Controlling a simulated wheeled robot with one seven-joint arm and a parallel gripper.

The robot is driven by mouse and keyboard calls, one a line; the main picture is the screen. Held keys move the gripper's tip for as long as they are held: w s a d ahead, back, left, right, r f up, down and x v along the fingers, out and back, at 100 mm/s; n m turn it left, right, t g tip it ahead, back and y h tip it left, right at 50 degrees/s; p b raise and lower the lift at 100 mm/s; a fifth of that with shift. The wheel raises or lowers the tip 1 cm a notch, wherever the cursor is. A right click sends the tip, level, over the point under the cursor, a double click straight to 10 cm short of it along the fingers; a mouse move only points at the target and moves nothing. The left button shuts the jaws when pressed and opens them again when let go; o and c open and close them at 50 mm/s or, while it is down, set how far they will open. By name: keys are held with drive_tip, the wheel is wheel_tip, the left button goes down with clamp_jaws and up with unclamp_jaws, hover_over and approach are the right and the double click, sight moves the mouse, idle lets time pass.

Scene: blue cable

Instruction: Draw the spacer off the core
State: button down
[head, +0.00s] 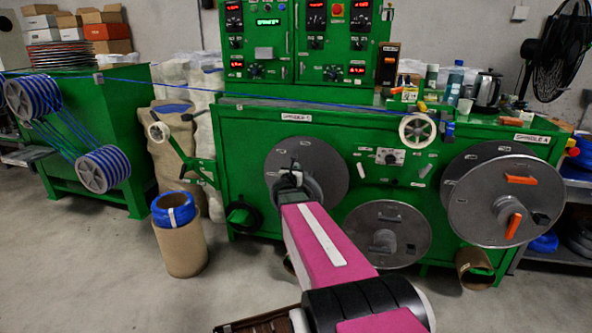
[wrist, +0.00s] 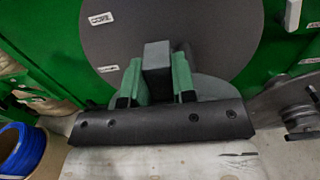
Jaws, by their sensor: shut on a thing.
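In the wrist view the two green fingers of my gripper (wrist: 157,76) are shut on a grey rectangular block (wrist: 157,55), one finger on each side. The block is in front of a large dark grey disc (wrist: 195,25) with a label that seems to read "CORE". A lighter grey round edge (wrist: 222,88) shows below the block; I cannot tell whether the block is part of it or which of these is the spacer. In the head view my gripper (head: 291,180) is at the left grey disc (head: 325,165) on the green machine, and my wrist hides the grip.
A lower disc (head: 388,216) and a large reel (head: 480,200) with orange handles are to the right. A blue cable coil (head: 174,211) sits on a brown drum (head: 181,249) at the left. A blue cable (head: 250,99) runs above. The floor in front is clear.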

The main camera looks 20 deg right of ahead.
drive_tip(key=v, duration=0.7)
drive_tip(key=shift+s+a, duration=0.2)
drive_tip(key=shift+s, duration=0.15)
idle(0.6)
idle(0.4)
